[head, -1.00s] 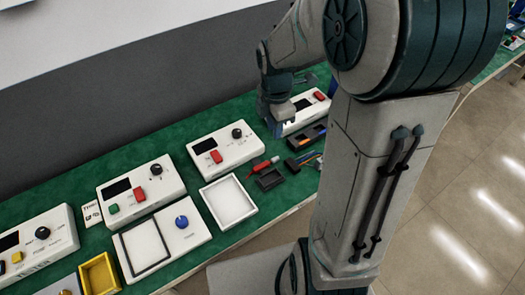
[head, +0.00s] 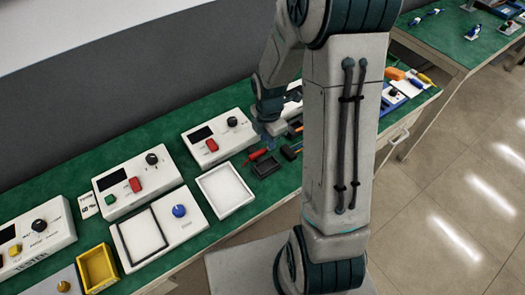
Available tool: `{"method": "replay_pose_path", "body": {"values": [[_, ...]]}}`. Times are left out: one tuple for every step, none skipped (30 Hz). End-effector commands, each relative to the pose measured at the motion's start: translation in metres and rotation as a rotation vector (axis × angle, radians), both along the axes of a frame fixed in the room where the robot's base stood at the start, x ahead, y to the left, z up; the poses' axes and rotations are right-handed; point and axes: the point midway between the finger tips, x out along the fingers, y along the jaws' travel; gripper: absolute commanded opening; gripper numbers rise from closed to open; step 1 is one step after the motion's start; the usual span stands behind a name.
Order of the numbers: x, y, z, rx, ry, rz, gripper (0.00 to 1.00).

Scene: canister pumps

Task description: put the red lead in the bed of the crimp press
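A red lead (head: 257,154) lies on the green bench top, at the back left of a small black tray (head: 265,167). My gripper (head: 271,140) is low over the bench, just right of the red lead and behind the black tray. Its fingers are small and dark here, so I cannot tell whether they are open or shut or whether they touch anything. I cannot make out the crimp press for certain; my arm covers part of the bench on the right.
White boxes with knobs and red buttons, such as one box (head: 220,138), line the back of the bench. A white tray (head: 224,190) and a yellow tray (head: 98,268) stand at the front. Small dark items (head: 291,150) lie right of the black tray. A second bench (head: 445,40) stands at the far right.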

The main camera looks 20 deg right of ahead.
Motion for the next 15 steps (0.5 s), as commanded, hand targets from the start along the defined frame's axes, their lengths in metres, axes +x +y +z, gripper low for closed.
{"method": "replay_pose_path", "body": {"values": [[-0.001,0.001,-0.008,0.0,0.005,0.001,0.22],[0.0,0.001,-0.012,0.0,0.004,0.001,0.22],[0.0,0.001,-0.017,0.001,0.004,0.001,0.22],[0.0,0.001,-0.021,0.001,0.004,0.001,0.22],[0.0,0.001,-0.023,0.0,0.002,0.0,0.22],[0.0,0.001,-0.026,0.0,0.002,0.0,0.22],[0.0,0.001,-0.028,0.0,0.002,0.0,0.22],[0.0,0.001,-0.03,0.0,0.002,0.0,0.22],[0.0,0.001,-0.031,0.0,0.0,0.0,0.22],[0.0,0.001,-0.031,0.0,0.0,0.0,0.22],[0.001,0.001,-0.031,0.0,-0.001,0.0,0.22],[0.001,0.0,-0.031,0.0,-0.001,-0.001,0.22],[0.001,0.0,-0.031,0.0,-0.001,-0.001,0.22],[0.001,0.0,-0.031,0.0,-0.001,-0.001,0.22],[0.001,0.0,-0.031,0.0,-0.001,-0.001,0.22]]}}
